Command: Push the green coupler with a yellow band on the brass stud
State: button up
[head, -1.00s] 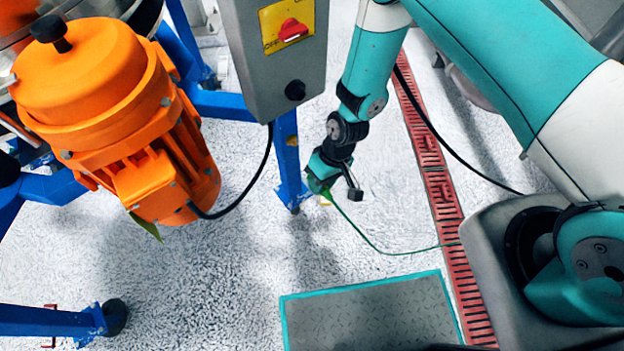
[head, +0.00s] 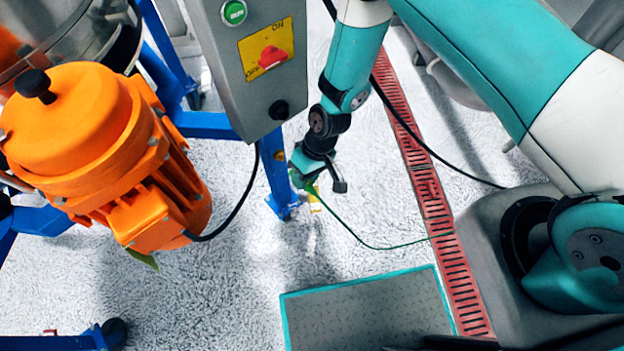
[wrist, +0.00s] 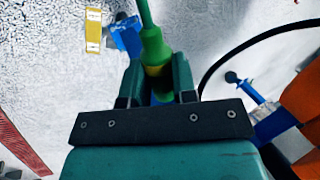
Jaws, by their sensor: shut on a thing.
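My gripper (head: 306,179) hangs beside the lower part of a blue frame leg (head: 277,180), pointing down. In the wrist view my gripper (wrist: 158,82) is shut on the green coupler (wrist: 154,48), whose yellow band (wrist: 155,71) shows between the jaws. A green cable runs from the coupler; in the head view the coupler (head: 308,187) is small and partly hidden by the gripper. A small brass-coloured spot (head: 279,155) on the blue leg may be the brass stud, but it is too small to be sure. The coupler is apart from it.
A grey control box (head: 243,95) with a red switch and green button stands above the leg. An orange motor (head: 105,150) is at left, with a black cable. A yellow strip (wrist: 93,30) shows near the leg's foot. A red drain grate (head: 425,190) crosses the floor.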

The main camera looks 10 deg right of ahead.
jog(key=shift+w+a+b, duration=0.4)
jog(key=shift+w+a, duration=0.1)
jog(key=shift+w, duration=0.4)
jog(key=shift+w+a+b, duration=0.35)
jog(key=shift+w+a, duration=0.15)
jog(key=shift+w, duration=0.4)
jog(key=shift+w+a, duration=0.25)
jog(key=shift+w, duration=0.25)
dwell(1.0)
jog(key=o, duration=1)
jog(key=shift+r, duration=0.1)
